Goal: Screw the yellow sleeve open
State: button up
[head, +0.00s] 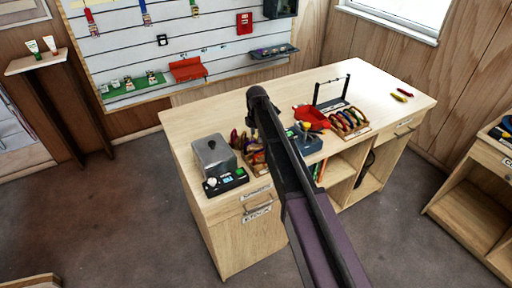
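I cannot make out a yellow sleeve for certain in the head view. A small yellow piece (398,97) lies next to a red piece (405,92) on the right part of the workbench. Several coloured carabiner-like pieces, some with yellow, stand in a wooden rack (362,131) near the bench's front edge. More coloured pieces (236,139) lie left of my arm, partly hidden by it. My arm reaches up from the bottom across the bench. I cannot make out my gripper or its fingers.
The wooden workbench (385,82) also holds a grey box (213,155), a black device (226,182), a red tray (311,117), a blue-grey block (307,144) and a black frame (331,92). The bench's back left is clear.

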jog(key=shift+r+p, duration=0.45)
jog(key=shift+r, duration=0.1)
dwell(0.4)
jog(key=shift+s+d, duration=0.45)
jog(key=shift+s, duration=0.15)
jog(key=shift+f, duration=0.1)
jog(key=shift+f+b, duration=1.35)
jog(key=shift+b, duration=0.1)
jog(key=shift+w+a, duration=0.5)
jog(key=shift+w, duration=0.1)
jog(key=shift+r+p, duration=1.35)
jog(key=shift+p, duration=0.05)
jog(key=shift+s, duration=0.1)
dwell(0.5)
